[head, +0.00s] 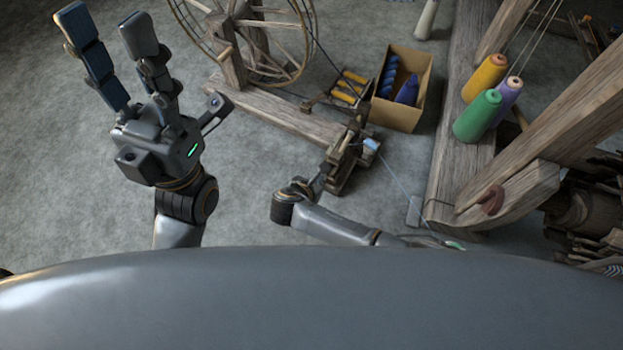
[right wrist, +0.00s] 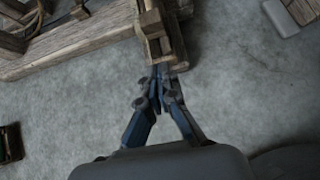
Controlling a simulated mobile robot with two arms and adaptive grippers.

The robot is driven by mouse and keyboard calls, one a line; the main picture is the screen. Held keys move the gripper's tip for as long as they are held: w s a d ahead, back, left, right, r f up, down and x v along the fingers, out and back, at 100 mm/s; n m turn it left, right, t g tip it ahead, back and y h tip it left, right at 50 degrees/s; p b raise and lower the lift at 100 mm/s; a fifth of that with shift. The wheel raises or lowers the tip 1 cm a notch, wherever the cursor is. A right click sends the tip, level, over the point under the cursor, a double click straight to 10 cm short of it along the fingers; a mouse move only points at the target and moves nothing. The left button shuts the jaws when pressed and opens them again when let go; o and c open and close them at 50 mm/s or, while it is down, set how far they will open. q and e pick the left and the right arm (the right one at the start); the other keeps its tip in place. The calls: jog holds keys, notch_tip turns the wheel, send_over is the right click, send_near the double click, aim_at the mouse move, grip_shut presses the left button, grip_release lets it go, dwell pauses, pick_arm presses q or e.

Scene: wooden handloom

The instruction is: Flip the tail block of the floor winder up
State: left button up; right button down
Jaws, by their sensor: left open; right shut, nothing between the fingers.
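The floor winder has a spoked wheel (head: 291,38) and a wooden base beam (head: 285,118) on the floor. A small wooden assembly at the beam's near right end (head: 350,175) looks like the tail block; my right gripper partly hides it. In the right wrist view, a narrow wooden piece (right wrist: 152,22) lies just beyond the fingertips. My right gripper (right wrist: 162,72) is shut and empty, its tips at or very near that piece; contact is unclear. My left gripper (head: 108,65) is open and empty, raised left of the winder.
A cardboard box (head: 425,98) with blue cones stands behind the winder's end. Green (head: 477,116), yellow and purple thread cones stand on the loom's wooden beam (head: 447,160) at right. Bare floor (head: 60,180) lies at left.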

jog(key=p+v, duration=0.2)
jog(key=v, duration=0.2)
jog(key=shift+s+a+r, duration=0.15)
jog(key=shift+s+r, duration=0.1)
jog(key=shift+a, duration=0.1)
